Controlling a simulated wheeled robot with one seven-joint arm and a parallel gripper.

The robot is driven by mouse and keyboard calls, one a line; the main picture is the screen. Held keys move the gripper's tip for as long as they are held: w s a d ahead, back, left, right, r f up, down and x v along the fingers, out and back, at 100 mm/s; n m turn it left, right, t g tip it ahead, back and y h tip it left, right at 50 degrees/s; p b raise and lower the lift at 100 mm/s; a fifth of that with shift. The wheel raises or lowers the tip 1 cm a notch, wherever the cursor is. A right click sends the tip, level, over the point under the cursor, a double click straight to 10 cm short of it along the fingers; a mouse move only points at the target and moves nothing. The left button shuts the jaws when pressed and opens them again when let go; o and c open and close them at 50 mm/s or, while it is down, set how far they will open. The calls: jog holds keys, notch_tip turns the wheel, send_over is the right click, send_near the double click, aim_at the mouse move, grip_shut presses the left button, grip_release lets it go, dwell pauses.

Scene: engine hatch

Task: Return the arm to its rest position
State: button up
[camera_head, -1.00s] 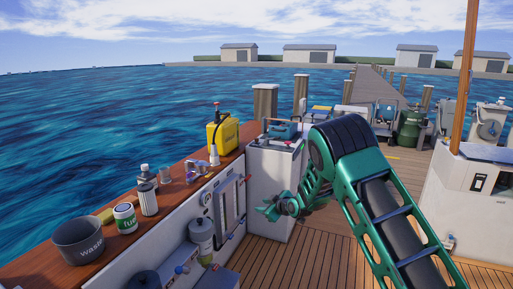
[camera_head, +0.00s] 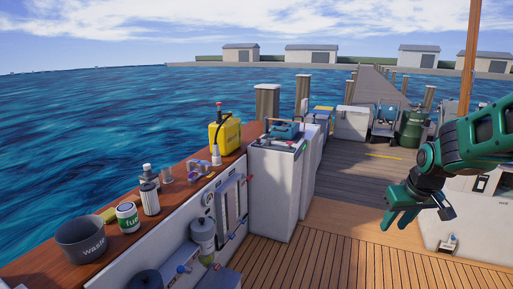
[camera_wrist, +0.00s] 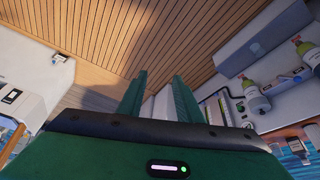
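My green gripper (camera_head: 397,220) hangs at the right of the head view, pointing down above the wooden deck. In the wrist view its two fingers (camera_wrist: 159,80) stand apart with a gap between them. Nothing is held; pale surfaces show beyond the gap. My forearm enters from the right edge of the head view.
A white console (camera_head: 447,210) is at right. The deck (camera_head: 330,260) between is clear.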

jog(key=s+d+r+m+g, duration=0.1)
jog(key=s+m+g, duration=0.3)
jog(key=s, duration=2.5)
jog(key=m, duration=0.2)
jog(key=shift+s+d+m+y, duration=0.25)
jog(key=shift+d+m+y, duration=0.05)
jog(key=shift+w+f, duration=0.2)
jog(key=shift+w, duration=0.45)
